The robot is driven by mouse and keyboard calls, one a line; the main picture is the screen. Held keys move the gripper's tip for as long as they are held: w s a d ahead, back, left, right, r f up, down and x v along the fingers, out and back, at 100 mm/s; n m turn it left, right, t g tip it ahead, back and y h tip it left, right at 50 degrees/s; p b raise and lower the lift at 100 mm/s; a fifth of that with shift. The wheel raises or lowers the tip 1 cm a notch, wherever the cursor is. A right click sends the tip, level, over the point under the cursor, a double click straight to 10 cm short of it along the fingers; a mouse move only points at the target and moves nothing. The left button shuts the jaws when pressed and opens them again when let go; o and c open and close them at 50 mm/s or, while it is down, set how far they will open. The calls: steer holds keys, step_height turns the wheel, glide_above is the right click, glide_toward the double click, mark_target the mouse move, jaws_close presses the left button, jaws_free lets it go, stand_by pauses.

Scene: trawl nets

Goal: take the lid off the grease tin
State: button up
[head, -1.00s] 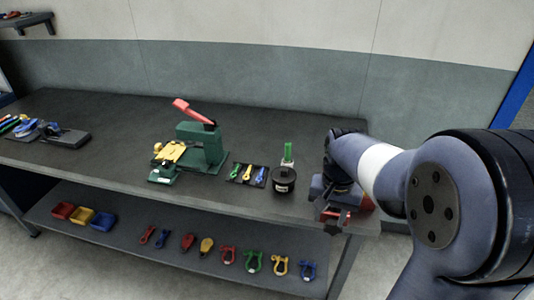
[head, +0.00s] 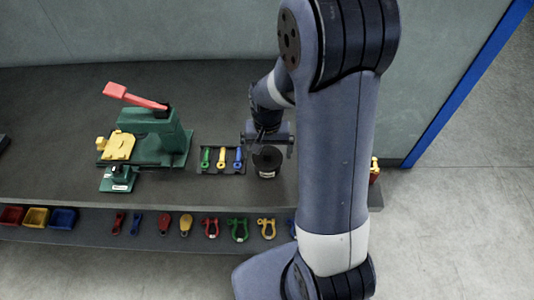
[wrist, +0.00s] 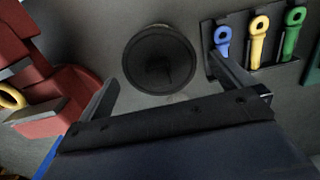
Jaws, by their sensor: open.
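The grease tin (head: 267,171) is a short black round tin with a pale label, standing on the bench beside a tool mat. Its dark round lid (wrist: 160,59) fills the top of the tin in the wrist view and appears to be on it. My gripper (head: 268,142) is over the tin in the head view and partly hides it. In the wrist view my gripper (wrist: 168,88) is open and empty, its two fingers spread wide on either side of the lid's near edge, apart from it.
A dark mat (head: 209,168) with blue, yellow and green tools lies close beside the tin. A green press (head: 155,135) with a red lever stands farther left. A red object (wrist: 45,90) is close to one finger. Shackles (head: 238,229) lie on the lower shelf.

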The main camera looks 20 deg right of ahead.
steer(key=shift+f, duration=0.4)
steer(key=shift+c, duration=0.6)
steer(key=c, duration=0.7)
steer(key=shift+r, duration=0.1)
steer(key=shift+c, duration=0.2)
